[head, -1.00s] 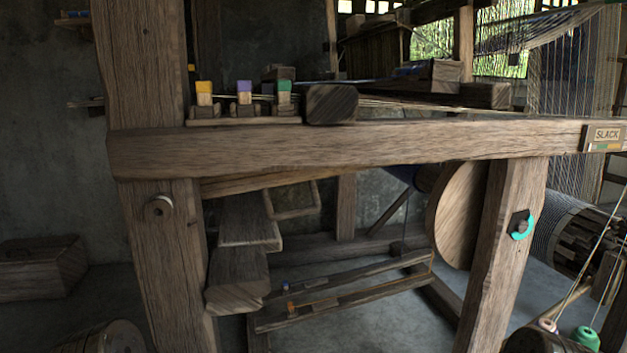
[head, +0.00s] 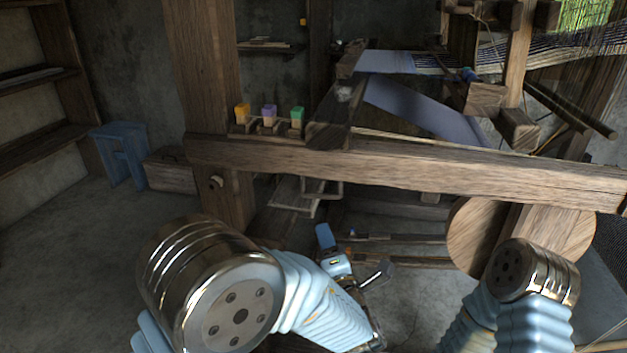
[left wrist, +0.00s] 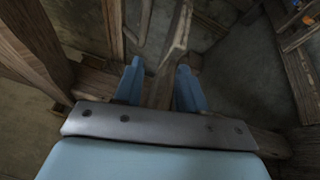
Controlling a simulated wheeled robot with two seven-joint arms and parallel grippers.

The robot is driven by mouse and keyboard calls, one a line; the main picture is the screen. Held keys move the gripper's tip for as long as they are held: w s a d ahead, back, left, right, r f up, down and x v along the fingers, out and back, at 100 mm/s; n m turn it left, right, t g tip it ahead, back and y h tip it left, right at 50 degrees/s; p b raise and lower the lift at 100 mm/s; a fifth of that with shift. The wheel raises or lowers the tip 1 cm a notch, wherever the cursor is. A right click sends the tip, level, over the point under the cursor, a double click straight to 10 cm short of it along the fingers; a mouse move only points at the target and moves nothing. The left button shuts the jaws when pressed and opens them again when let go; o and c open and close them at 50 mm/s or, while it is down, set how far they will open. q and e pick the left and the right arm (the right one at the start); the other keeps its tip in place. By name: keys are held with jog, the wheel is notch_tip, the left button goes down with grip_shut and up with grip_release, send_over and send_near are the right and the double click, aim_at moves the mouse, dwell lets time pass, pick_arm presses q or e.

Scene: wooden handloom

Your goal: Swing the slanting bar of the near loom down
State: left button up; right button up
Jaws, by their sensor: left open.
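The near loom's long beam (head: 400,165) runs across the head view. A dark wooden bar (head: 338,112) slants up and away from its top; I cannot tell for sure whether this is the task's slanting bar. My left gripper (head: 352,254) is below and in front of the beam, by the treadle area. In the left wrist view my left gripper (left wrist: 160,80) is open, its two blue fingers apart. A wooden piece (left wrist: 158,93) shows between or beyond them; contact cannot be told. My right arm shows at the lower right, with its gripper out of view.
A loom post (head: 205,90) rises at left. A round wooden disc (head: 477,235) is under the beam at right. A blue stool (head: 122,150) and wooden box (head: 172,172) stand by the wall. Floor at left is clear.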

pick_arm(q)
jog(key=w+a+r+p, duration=0.1)
jog(key=w+r, duration=0.3)
jog(key=w, duration=0.9)
jog(key=shift+a+r+m+t, duration=0.15)
jog(key=shift+a+m+t, duration=0.25)
grip_shut()
jog(key=shift+s, duration=0.1)
